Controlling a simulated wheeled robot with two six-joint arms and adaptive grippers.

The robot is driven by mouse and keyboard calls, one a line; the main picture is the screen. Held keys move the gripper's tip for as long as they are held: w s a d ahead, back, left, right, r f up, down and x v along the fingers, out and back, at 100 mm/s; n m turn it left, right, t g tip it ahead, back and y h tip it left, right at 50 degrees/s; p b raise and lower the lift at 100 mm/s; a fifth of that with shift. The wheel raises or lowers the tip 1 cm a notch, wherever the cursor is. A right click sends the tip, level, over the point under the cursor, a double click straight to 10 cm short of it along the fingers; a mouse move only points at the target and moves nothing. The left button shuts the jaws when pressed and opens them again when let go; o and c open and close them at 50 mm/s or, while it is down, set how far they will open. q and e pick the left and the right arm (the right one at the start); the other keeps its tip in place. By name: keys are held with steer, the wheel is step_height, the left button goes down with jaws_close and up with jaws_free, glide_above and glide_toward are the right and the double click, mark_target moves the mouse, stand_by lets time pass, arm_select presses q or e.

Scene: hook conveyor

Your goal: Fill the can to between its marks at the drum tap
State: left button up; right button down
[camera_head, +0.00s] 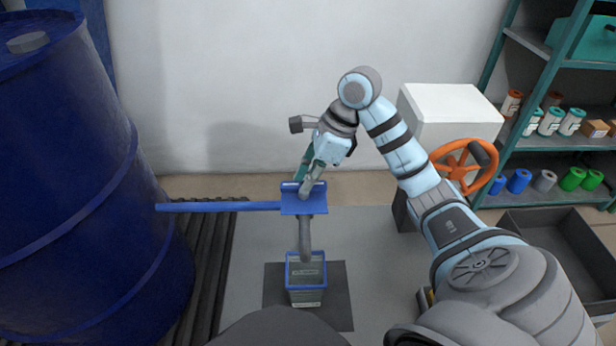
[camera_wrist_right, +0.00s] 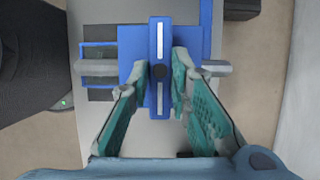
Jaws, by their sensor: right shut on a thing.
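The big blue drum (camera_head: 75,190) stands at the left. A blue pipe (camera_head: 215,207) runs from beside it to the tap, a blue plate (camera_head: 303,205) with a grey curved spout (camera_head: 305,235). The can (camera_head: 306,280), see-through with a blue rim and a label, stands upright under the spout's end. Its marks and liquid level cannot be made out. My right gripper (camera_head: 308,184) is at the tap from above. In the right wrist view its fingers (camera_wrist_right: 163,78) are shut on the tap's blue handle (camera_wrist_right: 159,45), one on each side. My left gripper is out of view.
The can stands on a dark square mat (camera_head: 337,305) on a grey surface (camera_head: 375,260). Dark rollers (camera_head: 205,260) lie beside the drum. At the right are an orange handwheel (camera_head: 450,160), a white box (camera_head: 450,105), a stocked shelf (camera_head: 560,145) and a dark crate (camera_head: 545,213).

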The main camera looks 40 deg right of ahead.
steer(key=shift+r+n+g+p, duration=0.15)
steer(key=shift+n+g+p, duration=0.15)
steer(key=shift+n+p, duration=0.45)
steer(key=n+p, duration=0.2)
steer(key=p, duration=0.1)
steer(key=n+g+p, duration=0.1)
steer(key=n+p, duration=0.1)
steer(key=p, duration=0.1)
steer(key=n+g+y+p, duration=0.1)
steer(key=n+p, duration=0.1)
steer(key=p, duration=0.1)
steer(key=shift+w, duration=0.25)
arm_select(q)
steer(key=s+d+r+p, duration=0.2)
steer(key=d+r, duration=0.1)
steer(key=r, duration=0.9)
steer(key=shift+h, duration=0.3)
arm_select(e)
steer(key=shift+w+n+g, duration=0.1)
steer(key=shift+n+g, duration=0.4)
steer(key=shift+n, duration=0.35)
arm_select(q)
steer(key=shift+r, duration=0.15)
arm_select(e)
steer(key=shift+d, duration=0.1)
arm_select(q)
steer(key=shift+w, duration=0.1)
arm_select(e)
steer(key=c, duration=1.5)
jaws_free()
